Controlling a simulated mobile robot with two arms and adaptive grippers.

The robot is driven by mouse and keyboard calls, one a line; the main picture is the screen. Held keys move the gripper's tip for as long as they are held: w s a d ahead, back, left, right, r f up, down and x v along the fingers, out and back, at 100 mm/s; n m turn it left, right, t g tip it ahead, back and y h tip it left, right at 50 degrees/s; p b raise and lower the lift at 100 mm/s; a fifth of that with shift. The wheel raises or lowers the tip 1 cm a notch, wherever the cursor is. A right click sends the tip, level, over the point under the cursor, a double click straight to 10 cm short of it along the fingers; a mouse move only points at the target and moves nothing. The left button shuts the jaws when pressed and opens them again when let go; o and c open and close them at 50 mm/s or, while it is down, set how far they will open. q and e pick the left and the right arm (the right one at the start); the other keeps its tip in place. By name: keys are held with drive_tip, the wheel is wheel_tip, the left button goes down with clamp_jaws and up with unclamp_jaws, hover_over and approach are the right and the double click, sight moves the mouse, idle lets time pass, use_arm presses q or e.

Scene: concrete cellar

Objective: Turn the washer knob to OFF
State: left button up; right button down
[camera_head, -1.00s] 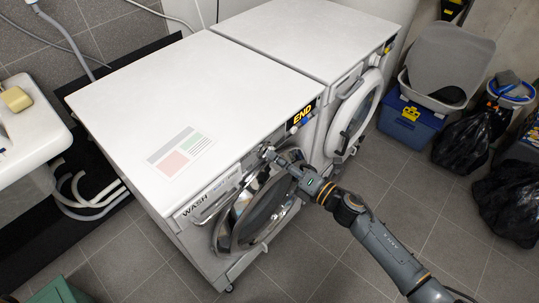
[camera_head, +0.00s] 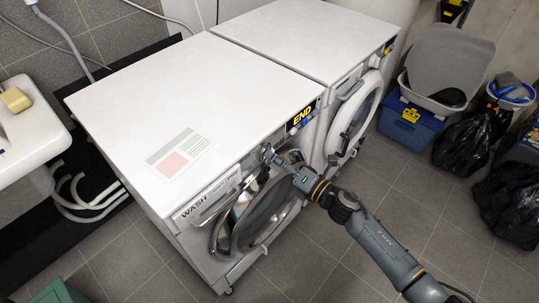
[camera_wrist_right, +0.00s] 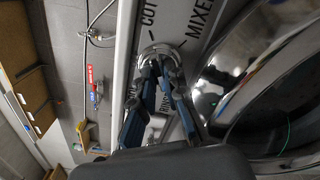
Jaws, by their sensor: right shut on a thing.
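The washer (camera_head: 170,110) is the nearer white machine, with WASH on its front and an END display (camera_head: 302,115) at its right end. My right gripper (camera_head: 266,153) reaches its front panel from the right. In the right wrist view the right gripper (camera_wrist_right: 160,68) is shut on the round silver washer knob (camera_wrist_right: 154,50). Labels "COT" and "MIXE", both cut off, show around the knob, and the fingers cover part of it. I cannot read the knob's pointer. My left gripper is not in view.
The round washer door (camera_head: 268,215) shows just below the gripper and arm. A second white machine (camera_head: 310,35) stands beside the washer. A white sink (camera_head: 30,125) is at the left. A blue bin (camera_head: 410,122) and black bags (camera_head: 462,143) stand at the right; the tiled floor between is clear.

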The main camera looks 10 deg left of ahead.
drive_tip(key=shift+f+n+b, duration=0.15)
drive_tip(key=shift+n+b, duration=0.4)
drive_tip(key=shift+n, duration=0.25)
drive_tip(key=shift+n+b, duration=0.65)
drive_tip(key=shift+n, duration=0.45)
drive_tip(key=shift+r+n, duration=0.2)
drive_tip(key=shift+n, duration=0.1)
